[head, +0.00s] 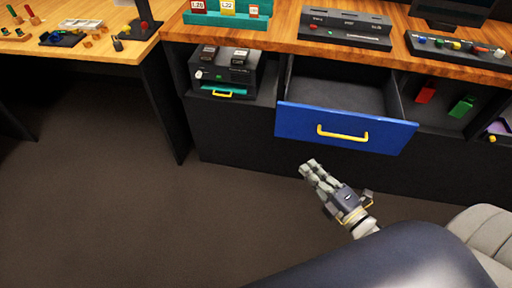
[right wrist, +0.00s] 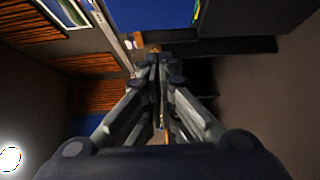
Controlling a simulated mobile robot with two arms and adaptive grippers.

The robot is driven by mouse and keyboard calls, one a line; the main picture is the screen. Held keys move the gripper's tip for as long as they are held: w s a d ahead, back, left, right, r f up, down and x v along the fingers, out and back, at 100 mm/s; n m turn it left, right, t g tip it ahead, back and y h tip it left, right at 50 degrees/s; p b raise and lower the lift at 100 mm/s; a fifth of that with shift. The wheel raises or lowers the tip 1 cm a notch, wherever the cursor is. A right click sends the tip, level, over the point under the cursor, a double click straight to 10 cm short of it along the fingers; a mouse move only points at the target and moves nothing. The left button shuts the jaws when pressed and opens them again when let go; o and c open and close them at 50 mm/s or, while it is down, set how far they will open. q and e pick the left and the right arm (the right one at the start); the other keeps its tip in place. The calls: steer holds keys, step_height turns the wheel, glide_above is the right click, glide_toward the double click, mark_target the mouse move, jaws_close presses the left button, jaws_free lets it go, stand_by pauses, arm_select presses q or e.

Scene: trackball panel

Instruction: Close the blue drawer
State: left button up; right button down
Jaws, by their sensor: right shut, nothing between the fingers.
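The blue drawer (head: 290,120) is pulled out of the dark cabinet under the wooden counter, and its grey inside looks empty. Its front has a yellow handle (head: 342,134). My right gripper (head: 310,166) is in front of and below the drawer in the head view, pointing toward the cabinet, apart from the handle. Its fingers are shut with nothing between them, also in the right wrist view (right wrist: 154,52). A blue surface (right wrist: 150,12) shows at the top of that view; I cannot tell for sure whether it is the drawer front. My left gripper is not in view.
An open compartment with a black device (head: 226,70) is left of the drawer. Red (head: 426,92) and green (head: 463,105) objects are to its right. A grey chair (head: 485,235) stands at the lower right. The floor at left is clear.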

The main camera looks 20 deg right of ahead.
steer(key=d+x, duration=0.1)
steer(key=x, duration=0.3)
steer(key=p, duration=0.1)
glide_toward(279, 123)
steer(key=a+x, duration=0.1)
steer(key=x, duration=0.2)
steer(key=shift+w+d, duration=0.4)
steer(key=shift+w, duration=0.2)
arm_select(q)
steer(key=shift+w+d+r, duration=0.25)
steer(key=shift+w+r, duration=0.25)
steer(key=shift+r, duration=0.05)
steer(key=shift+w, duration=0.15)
